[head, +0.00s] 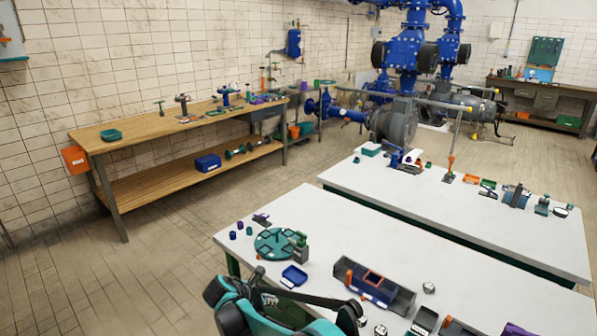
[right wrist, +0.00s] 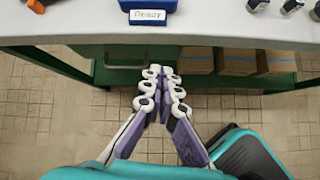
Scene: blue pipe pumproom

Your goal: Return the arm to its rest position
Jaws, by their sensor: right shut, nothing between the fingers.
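My right gripper (right wrist: 160,78) is shut and empty in the right wrist view, its fingertips close together. It points at the front edge of the white-topped table (right wrist: 200,30), apart from it, with open space around the fingers. In the head view the right gripper (head: 259,277) shows small at the near edge of the table, partly hidden by my teal and black arm parts. My left gripper is not in view.
A blue tray (head: 294,275) stands near the table edge; its label shows in the right wrist view (right wrist: 148,15). Cardboard boxes (right wrist: 226,61) sit under the tabletop. Floor at left is clear.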

